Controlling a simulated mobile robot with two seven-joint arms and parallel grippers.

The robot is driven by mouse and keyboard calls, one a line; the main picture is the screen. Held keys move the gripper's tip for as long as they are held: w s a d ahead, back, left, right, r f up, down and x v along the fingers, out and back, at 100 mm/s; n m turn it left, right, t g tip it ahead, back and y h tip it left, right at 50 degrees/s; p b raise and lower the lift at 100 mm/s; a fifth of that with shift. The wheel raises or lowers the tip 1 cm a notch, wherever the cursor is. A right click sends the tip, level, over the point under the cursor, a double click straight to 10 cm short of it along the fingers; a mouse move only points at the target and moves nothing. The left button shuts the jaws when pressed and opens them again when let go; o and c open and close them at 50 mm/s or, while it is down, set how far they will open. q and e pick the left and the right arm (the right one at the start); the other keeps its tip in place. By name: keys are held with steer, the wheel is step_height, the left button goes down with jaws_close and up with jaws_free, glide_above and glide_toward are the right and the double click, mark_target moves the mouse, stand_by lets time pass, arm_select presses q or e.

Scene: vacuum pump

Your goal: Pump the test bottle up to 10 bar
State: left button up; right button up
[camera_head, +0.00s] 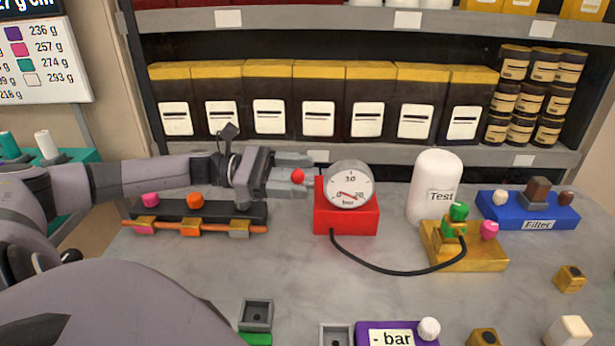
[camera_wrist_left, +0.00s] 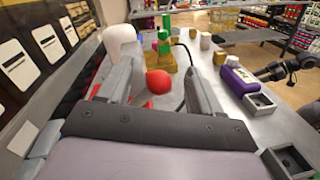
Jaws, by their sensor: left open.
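The red pump (camera_head: 346,220) stands mid-table with a round gauge (camera_head: 349,185) marked 0, 10 and 20 bar. Its red needle sits low on the dial; the exact reading is unclear. A red ball knob (camera_head: 298,176) is at the pump's left side. My left gripper (camera_head: 292,174) is open, its fingers on either side of the knob. In the left wrist view the knob (camera_wrist_left: 159,82) shows between the spread fingers. The white test bottle (camera_head: 434,185) stands upright right of the pump. A dark gripper (camera_wrist_left: 270,72), apparently my right one, shows small in the left wrist view.
A black hose (camera_head: 390,272) runs from the pump to the green valve (camera_head: 455,227) on the yellow block (camera_head: 482,260). A blue filter block (camera_head: 540,212) stands right. A black rack (camera_head: 180,214) lies under my left arm. Shelves with boxes (camera_head: 320,98) stand behind.

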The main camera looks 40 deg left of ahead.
arm_select(q)
steer(key=shift+x, duration=1.15)
arm_select(e)
steer(key=shift+w+r, duration=0.1)
steer(key=shift+r, duration=0.2)
arm_select(q)
steer(key=shift+c, duration=0.3)
